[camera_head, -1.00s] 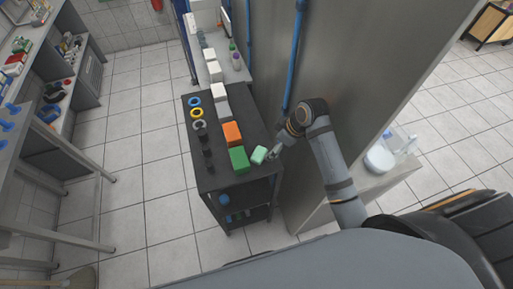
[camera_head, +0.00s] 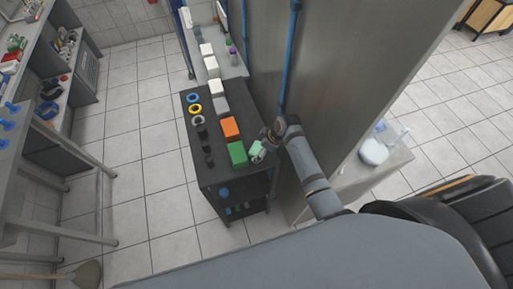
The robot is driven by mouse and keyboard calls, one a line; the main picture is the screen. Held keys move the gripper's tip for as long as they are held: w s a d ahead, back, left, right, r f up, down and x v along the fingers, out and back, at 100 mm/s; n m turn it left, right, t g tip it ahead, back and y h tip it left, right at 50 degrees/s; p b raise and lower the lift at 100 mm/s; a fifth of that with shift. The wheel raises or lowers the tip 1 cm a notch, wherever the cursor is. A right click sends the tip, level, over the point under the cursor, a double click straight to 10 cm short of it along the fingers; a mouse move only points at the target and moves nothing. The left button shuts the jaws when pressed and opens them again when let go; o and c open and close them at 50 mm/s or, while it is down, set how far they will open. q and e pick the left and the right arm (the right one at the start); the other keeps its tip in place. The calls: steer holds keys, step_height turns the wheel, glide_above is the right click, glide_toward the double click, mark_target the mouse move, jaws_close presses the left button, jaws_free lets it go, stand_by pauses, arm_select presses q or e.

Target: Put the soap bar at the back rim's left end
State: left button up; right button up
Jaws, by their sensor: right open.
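A pale mint block, which looks like the soap bar (camera_head: 257,149), lies on the dark top of a small rack (camera_head: 216,176), near its right edge. It sits just right of a green box (camera_head: 238,154). My right gripper (camera_head: 263,144) is open at the bar's upper right side, very close to it. Whether the fingers touch or straddle the bar is too small to tell. The gripper partly hides the bar's far side. My left gripper is not in view.
An orange box (camera_head: 230,127), a grey box (camera_head: 222,105) and a white box (camera_head: 215,87) stand in a row beyond the green box. Blue (camera_head: 193,97), yellow (camera_head: 195,109) and grey rings and small black pieces line the left side. A grey wall panel (camera_head: 340,70) rises close on the right.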

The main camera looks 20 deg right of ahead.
steer(key=c, duration=1.4)
